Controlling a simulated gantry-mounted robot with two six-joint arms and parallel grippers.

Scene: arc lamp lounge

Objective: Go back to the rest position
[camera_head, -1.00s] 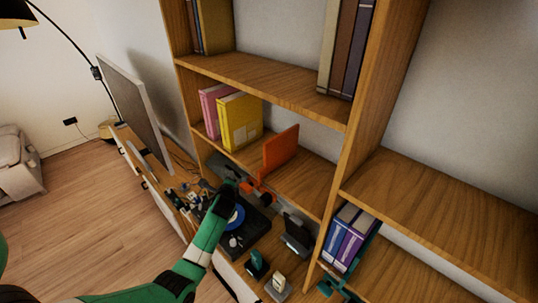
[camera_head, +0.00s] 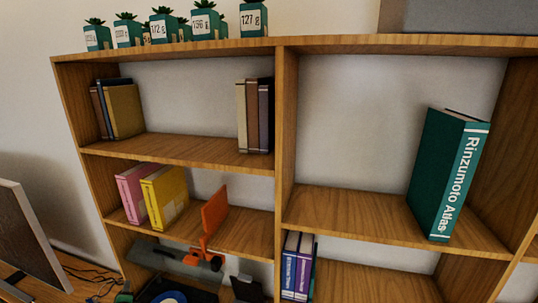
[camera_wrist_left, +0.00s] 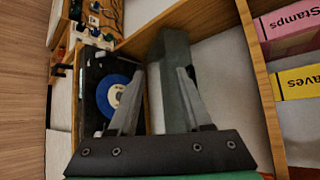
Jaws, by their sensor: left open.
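My left gripper (camera_wrist_left: 160,74) shows in the left wrist view with its two grey fingers spread apart and nothing between them. Past the fingers are a turntable with a blue disc (camera_wrist_left: 112,95) and a dark grey block-like thing (camera_wrist_left: 173,75) beside a wooden board. In the head view only a small green piece shows at the bottom edge, near the turntable (camera_head: 170,297); I cannot make out the jaws there. My right gripper is not in view.
A wooden shelf unit (camera_head: 279,130) fills the head view. It holds pink (camera_head: 136,193) and yellow (camera_head: 164,196) binders, an orange panel (camera_head: 214,211), a green atlas (camera_head: 447,175) and purple books (camera_head: 297,266). Labelled plant pots (camera_head: 203,24) line the top. A screen (camera_head: 30,240) stands left.

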